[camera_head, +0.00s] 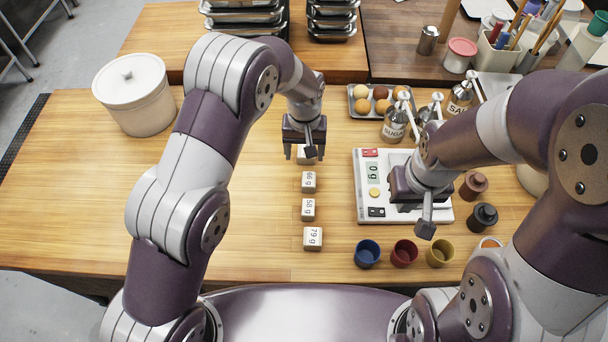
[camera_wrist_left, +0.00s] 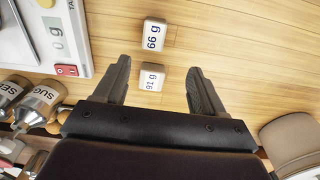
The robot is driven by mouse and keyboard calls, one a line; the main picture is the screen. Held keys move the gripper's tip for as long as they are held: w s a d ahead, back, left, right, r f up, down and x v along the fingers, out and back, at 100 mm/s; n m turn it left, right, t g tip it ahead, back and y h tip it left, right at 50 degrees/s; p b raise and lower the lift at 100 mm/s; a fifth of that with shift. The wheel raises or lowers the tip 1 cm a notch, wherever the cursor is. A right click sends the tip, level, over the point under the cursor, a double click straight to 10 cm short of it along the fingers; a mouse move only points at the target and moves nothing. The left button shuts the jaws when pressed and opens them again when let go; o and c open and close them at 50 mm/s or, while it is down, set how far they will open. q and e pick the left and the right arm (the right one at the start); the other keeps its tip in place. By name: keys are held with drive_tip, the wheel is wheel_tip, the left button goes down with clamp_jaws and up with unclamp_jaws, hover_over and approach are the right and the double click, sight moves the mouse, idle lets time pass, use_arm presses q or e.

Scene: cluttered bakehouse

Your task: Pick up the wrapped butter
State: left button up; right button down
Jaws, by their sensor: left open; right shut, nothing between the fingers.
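Several small white blocks with printed weights stand in a column on the wooden table; they look like wrapped butter pieces. They read 66 g (camera_head: 308,182), 58 g (camera_head: 308,209) and 79 g (camera_head: 313,238), with 91 g (camera_wrist_left: 152,78) furthest back. My left gripper (camera_head: 304,155) is open above the 91 g block, which it partly hides in the head view. In the left wrist view, that block shows between the open fingers (camera_wrist_left: 158,68), with the 66 g block (camera_wrist_left: 154,35) just beyond. My right gripper (camera_head: 408,204) is shut and empty over the white scale (camera_head: 363,196).
The scale reads 0 g. A tray of eggs (camera_head: 361,113) and a sugar shaker (camera_head: 395,125) stand behind it. Blue (camera_head: 367,252), red (camera_head: 404,252) and yellow cups stand in front. A lidded white crock (camera_head: 135,100) stands at left; the table's left part is clear.

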sight(309, 179)
use_arm(q)
drive_tip(key=f, duration=0.1)
drive_tip(key=f+p, duration=0.1)
drive_tip(key=f, duration=0.1)
drive_tip(key=shift+s+d+f, duration=0.15)
drive_tip(key=shift+s+d, duration=0.15)
drive_tip(key=shift+d, duration=0.1)
drive_tip(key=f, duration=0.1)
drive_tip(key=f+p, duration=0.1)
drive_tip(key=f, duration=0.2)
drive_tip(key=shift+w+a, duration=0.2)
drive_tip(key=shift+a, duration=0.05)
drive_tip(key=p, duration=0.1)
drive_tip(key=f+p, duration=0.1)
drive_tip(key=f, duration=0.1)
drive_tip(key=shift+s+d+f+p, duration=0.25)
drive_tip(key=shift+d+p, duration=0.1)
drive_tip(key=shift+p, duration=0.05)
wheel_tip(309, 179, down, 2)
drive_tip(key=shift+d+f, duration=0.15)
drive_tip(key=shift+f, duration=0.15)
drive_tip(key=c, duration=0.9)
drive_tip(key=shift+c, duration=0.8)
use_arm(e)
drive_tip(key=r, duration=0.5)
drive_tip(key=shift+d, duration=0.35)
